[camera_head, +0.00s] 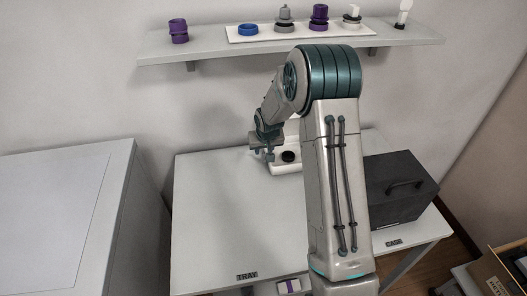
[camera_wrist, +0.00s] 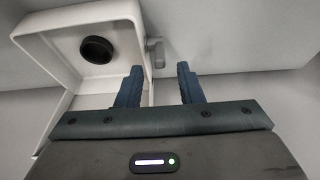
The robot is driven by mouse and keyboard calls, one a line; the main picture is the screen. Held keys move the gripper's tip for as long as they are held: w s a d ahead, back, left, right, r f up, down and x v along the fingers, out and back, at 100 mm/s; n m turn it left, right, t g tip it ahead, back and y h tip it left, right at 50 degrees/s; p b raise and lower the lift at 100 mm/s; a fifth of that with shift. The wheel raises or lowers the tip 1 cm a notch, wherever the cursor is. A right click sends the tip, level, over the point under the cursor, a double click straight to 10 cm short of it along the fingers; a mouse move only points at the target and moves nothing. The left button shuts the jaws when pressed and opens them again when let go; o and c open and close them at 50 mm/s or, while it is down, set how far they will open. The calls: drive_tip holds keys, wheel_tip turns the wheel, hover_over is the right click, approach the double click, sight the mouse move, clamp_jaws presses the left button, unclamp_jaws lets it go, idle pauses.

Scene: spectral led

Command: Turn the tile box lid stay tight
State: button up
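A white box (camera_wrist: 65,43) with raised walls shows at the upper left of the wrist view, with a round black piece (camera_wrist: 97,49) inside. A small grey knob or lever (camera_wrist: 155,52) is on the box's right outer side; it looks like the lid stay. My gripper (camera_wrist: 160,68) is open, with its two dark blue fingers apart and nothing between them. The knob is just beyond the fingertips, nearer the left finger. In the head view my gripper (camera_head: 264,154) is at the left side of the white box (camera_head: 286,168), which my arm partly hides.
The box stands on a white table (camera_head: 215,215). A dark case (camera_head: 400,187) with a handle is at the table's right. A wall shelf (camera_head: 210,46) above holds several purple, blue and grey parts. A white cabinet (camera_head: 60,215) stands left. The table's left front is clear.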

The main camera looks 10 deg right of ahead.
sight(263, 153)
drive_tip(key=shift+p+x, duration=0.3)
drive_tip(key=shift+x, duration=1.6)
clamp_jaws()
